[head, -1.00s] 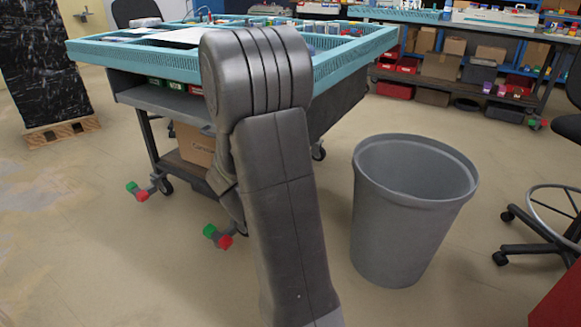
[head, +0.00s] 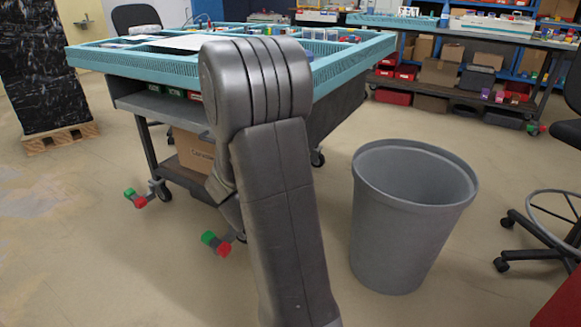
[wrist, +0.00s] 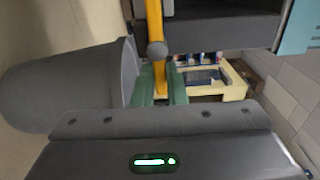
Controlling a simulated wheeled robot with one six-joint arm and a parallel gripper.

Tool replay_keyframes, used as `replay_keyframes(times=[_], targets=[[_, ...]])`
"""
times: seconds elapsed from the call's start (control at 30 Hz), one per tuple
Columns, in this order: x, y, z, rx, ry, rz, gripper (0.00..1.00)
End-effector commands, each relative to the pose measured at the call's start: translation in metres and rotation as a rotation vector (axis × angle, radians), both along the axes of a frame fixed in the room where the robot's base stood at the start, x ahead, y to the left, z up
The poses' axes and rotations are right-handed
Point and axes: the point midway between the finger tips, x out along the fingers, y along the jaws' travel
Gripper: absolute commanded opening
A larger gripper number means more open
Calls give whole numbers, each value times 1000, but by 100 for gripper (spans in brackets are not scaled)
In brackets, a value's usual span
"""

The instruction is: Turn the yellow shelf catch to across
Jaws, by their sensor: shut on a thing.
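The yellow shelf catch (wrist: 154,22) is a flat bar in the wrist view. It runs nearly upright in that picture, past a round grey knob (wrist: 157,50), down between the green fingers of my gripper (wrist: 161,86). My gripper is shut on the lower end of the bar. The bar's upper end runs out of the picture beside the dark shelf (wrist: 222,32). In the head view my arm hides the gripper and the catch.
A grey bin (head: 405,225) stands on the floor right of my arm; it also fills the left of the wrist view (wrist: 70,85). The wheeled bench has a teal rim (head: 350,60) and carries trays. Open floor lies left of my arm.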

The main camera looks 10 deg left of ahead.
Motion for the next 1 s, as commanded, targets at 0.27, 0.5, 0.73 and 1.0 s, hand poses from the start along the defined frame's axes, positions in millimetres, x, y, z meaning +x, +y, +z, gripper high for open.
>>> replay_keyframes(times=[0.27, 0.5, 0.73, 1.0], targets=[[0, 0, -1, 1, 2, -1, 34], [-6, 2, 0, 0, 2, 1, 34], [-41, 16, 2, -1, 2, 6, 34], [-92, 35, 1, -1, 2, 5, 34]])
